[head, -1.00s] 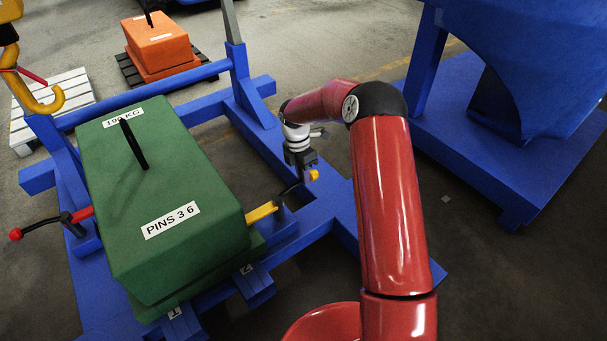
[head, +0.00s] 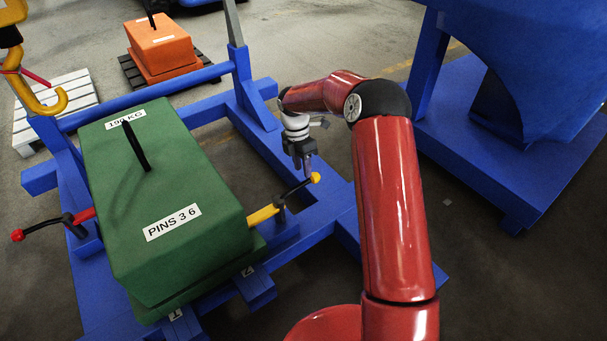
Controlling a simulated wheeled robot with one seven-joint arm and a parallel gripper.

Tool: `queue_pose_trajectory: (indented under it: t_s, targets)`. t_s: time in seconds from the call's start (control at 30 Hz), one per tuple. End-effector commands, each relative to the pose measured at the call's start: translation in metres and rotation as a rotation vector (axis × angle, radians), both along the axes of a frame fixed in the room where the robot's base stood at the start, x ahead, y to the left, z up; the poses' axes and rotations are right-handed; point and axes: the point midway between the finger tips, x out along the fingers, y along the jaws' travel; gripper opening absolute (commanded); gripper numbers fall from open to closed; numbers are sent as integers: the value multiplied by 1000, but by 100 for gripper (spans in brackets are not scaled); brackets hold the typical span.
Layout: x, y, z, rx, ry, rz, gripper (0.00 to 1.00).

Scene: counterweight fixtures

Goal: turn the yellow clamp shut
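The yellow clamp (head: 262,215) sits on the blue frame at the right side of the green weight. Its yellow bar reaches to the weight's lower edge. Its black lever slants up and right from the pivot to a yellow ball knob (head: 315,178). My gripper (head: 303,168) points down just above and left of the knob, close to the lever's end. The knob shows clear of the fingers. The fingers are too small here to tell whether they are open or shut, and whether they touch the lever is unclear.
The green weight (head: 170,185) rests on the blue frame (head: 328,208). A red clamp (head: 84,216) with a red-knobbed lever is on its left side. A yellow hook (head: 48,103) hangs at upper left. A big blue machine (head: 450,150) stands at right.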

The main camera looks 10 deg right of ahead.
Motion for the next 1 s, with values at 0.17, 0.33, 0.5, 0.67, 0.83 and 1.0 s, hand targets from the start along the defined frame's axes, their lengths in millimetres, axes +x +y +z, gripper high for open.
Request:
queue_pose_trajectory:
  t_s: [0.17, 0.33, 0.5, 0.67, 0.83, 1.0]
  targets:
    - [5, 3, 26, 0, -2, 2, 36]
    - [6, 4, 35, 0, -1, 2, 36]
    - [6, 4, 35, 0, 0, 2, 36]
    - [6, 4, 35, 0, 0, 1, 36]
    - [5, 4, 39, -4, -7, -8, 36]
    - [-12, 2, 83, -46, -74, -132, 36]
